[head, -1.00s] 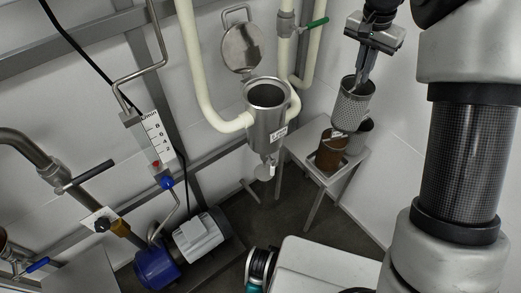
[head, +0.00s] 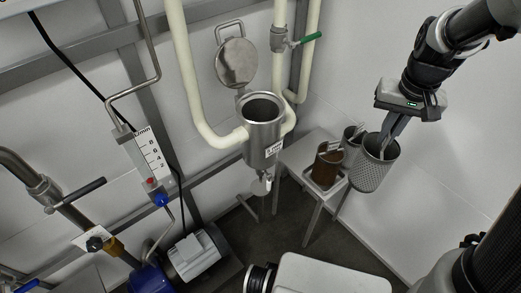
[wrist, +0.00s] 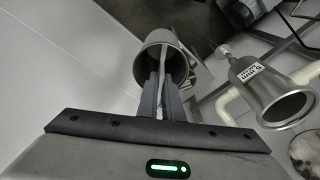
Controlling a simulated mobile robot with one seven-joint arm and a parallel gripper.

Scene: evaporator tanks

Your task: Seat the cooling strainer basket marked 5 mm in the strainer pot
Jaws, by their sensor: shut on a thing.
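My gripper (head: 387,138) is shut on a grey perforated strainer basket (head: 373,168), held in the air in front of and to the right of the small stand. The basket hangs nearly upright below the fingers. In the wrist view it shows as a cylinder (wrist: 178,62) beyond the fingers (wrist: 160,90). I cannot read a mark on it. The steel strainer pot (head: 263,133) stands open to the left, its mouth empty as far as I see. Its label reads about "5 mm"; it also shows in the wrist view (wrist: 262,88). The basket is well apart from the pot.
The round lid (head: 236,63) is raised behind the pot. Cream pipes (head: 190,80) flank the pot, with a green-handled valve (head: 280,38) at right. The stand (head: 310,150) carries a brown basket (head: 327,166) and a grey basket (head: 351,138). A pump (head: 198,255) is below left.

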